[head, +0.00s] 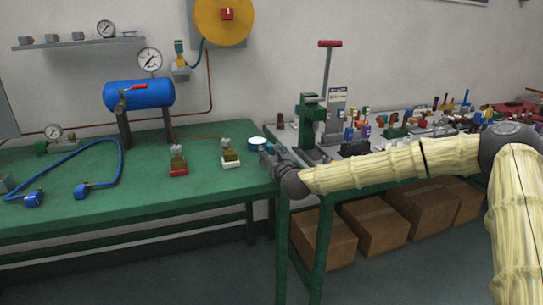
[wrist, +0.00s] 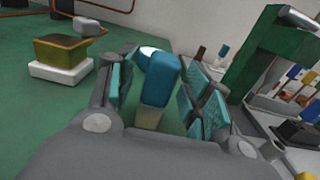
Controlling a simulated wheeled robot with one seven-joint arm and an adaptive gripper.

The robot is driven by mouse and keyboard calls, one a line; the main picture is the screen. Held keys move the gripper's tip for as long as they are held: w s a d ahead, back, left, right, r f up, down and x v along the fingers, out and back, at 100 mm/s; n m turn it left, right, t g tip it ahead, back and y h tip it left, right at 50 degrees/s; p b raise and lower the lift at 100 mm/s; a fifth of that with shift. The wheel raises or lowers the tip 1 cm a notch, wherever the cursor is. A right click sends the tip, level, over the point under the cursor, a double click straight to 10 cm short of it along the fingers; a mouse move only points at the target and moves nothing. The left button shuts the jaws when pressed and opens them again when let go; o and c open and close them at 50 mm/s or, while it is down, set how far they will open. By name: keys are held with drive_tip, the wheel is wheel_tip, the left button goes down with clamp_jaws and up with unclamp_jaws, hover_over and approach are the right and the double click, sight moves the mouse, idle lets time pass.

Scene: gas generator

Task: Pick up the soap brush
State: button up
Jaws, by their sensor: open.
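A small block with a blue upper part and a beige lower part, apparently the soap brush (wrist: 162,80), stands between my fingers in the wrist view. My gripper (wrist: 160,92) is open, with teal-padded fingers on the left and right of it. Gaps show on both sides, wider on the right, so it does not look clamped. In the head view my gripper (head: 268,154) is at the right end of the green table (head: 130,195). The brush cannot be clearly told apart from the fingers there.
A round white-and-blue dish (head: 257,142) sits just behind my gripper. A yellow-green block on a white base (head: 231,163) stands to the left, and one on a red base (head: 178,168) further left. A green press (head: 310,120) stands on the cluttered bench at right.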

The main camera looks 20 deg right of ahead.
sight(270, 144)
clamp_jaws()
drive_tip(key=shift+r, duration=0.15)
drive_tip(key=shift+r, duration=0.2)
wheel_tip(270, 144, up, 3)
drive_tip(key=s+a, duration=0.2)
drive_tip(key=s, duration=0.5)
drive_tip(key=s+a+r, duration=0.1)
drive_tip(key=s+a, duration=0.1)
drive_tip(key=s, duration=0.6)
drive_tip(key=shift+s+a+r, duration=0.15)
drive_tip(key=shift+a+r, duration=0.05)
drive_tip(key=shift+a, duration=0.05)
